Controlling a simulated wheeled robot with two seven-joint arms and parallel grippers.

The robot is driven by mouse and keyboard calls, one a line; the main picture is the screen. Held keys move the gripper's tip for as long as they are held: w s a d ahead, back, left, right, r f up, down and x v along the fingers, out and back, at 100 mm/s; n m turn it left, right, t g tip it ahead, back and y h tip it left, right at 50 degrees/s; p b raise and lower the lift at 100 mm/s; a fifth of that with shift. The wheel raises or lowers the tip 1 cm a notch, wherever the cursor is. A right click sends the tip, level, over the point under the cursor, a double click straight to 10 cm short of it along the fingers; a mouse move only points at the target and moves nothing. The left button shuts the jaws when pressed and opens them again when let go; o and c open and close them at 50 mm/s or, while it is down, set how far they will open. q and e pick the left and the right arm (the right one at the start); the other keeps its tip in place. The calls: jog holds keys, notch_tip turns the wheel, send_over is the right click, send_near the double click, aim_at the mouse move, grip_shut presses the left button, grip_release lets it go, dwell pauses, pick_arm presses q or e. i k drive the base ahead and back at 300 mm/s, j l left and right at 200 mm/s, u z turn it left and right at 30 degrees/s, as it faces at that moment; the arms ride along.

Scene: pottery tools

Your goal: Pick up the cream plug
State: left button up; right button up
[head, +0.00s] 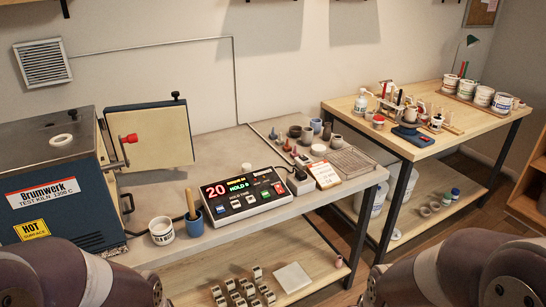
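I cannot tell for sure which thing is the cream plug. Several small plug-like pieces, one of them reddish (287,146), stand near the back of the grey-topped table (200,185), behind the control box. A pale round piece (318,150) sits just right of them. Parts of my arms show at the bottom left and bottom right corners. Neither gripper is in view.
A control box (238,196) with a lit display stands mid-table. A white tub (162,231) and a blue cup (194,222) holding a wooden-handled tool stand left of it. The kiln door (150,140) hangs open. A wooden table (350,112) with jars stands at right.

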aim_at(246, 168)
jog(key=i+l+z, duration=0.1)
jog(key=i+z, duration=0.15)
jog(key=z, duration=0.15)
jog(key=i+z, duration=0.55)
jog(key=z, duration=0.2)
jog(key=i+j+z, duration=0.1)
jog(key=i+z, duration=0.25)
jog(key=k, duration=0.1)
